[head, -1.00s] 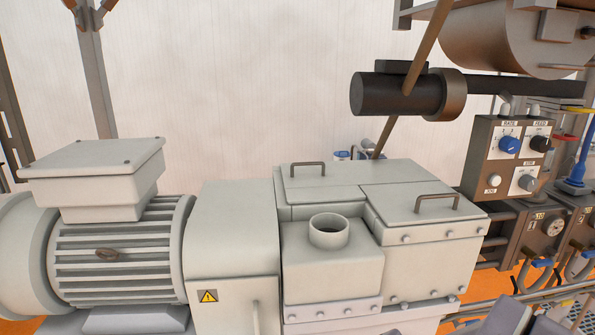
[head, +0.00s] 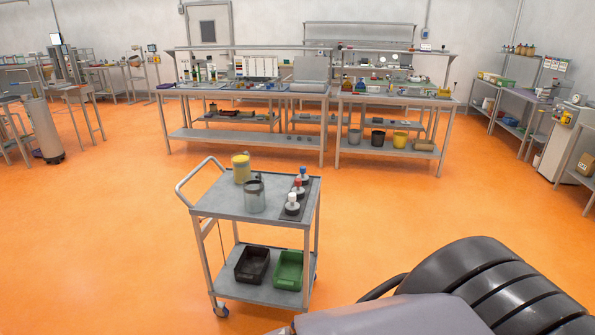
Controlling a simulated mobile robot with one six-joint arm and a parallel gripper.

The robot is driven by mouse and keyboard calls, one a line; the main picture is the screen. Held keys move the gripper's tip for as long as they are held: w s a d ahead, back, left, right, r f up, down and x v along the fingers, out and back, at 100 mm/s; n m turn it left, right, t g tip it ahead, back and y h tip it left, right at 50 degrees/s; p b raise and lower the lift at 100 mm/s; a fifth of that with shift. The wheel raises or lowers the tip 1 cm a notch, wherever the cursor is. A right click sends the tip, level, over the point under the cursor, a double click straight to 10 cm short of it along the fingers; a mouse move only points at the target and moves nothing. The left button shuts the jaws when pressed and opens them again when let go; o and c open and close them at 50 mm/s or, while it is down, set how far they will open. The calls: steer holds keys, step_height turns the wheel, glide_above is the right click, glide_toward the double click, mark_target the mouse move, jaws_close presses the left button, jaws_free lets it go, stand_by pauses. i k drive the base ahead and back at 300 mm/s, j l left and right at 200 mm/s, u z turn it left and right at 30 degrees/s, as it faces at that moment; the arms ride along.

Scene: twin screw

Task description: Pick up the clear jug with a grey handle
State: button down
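A clear, greyish jug (head: 255,198) stands upright on the top shelf of a grey trolley (head: 225,207) in the middle of the head view. A dark grey part shows at its rim; I cannot tell for sure that it is the handle. A yellow container (head: 241,168) stands just behind it to the left. My gripper is not in view.
Several bottles with red, blue and white caps stand on a dark strip (head: 292,218) right of the jug. A black bin (head: 252,265) and a green bin (head: 289,270) sit on the lower shelf. Workbenches (head: 243,140) stand behind. Orange floor is clear around the trolley.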

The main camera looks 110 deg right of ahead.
mark_target(240, 166)
steer(key=z, duration=3.2)
steer(key=u, duration=4.95)
steer(key=z, duration=4.95)
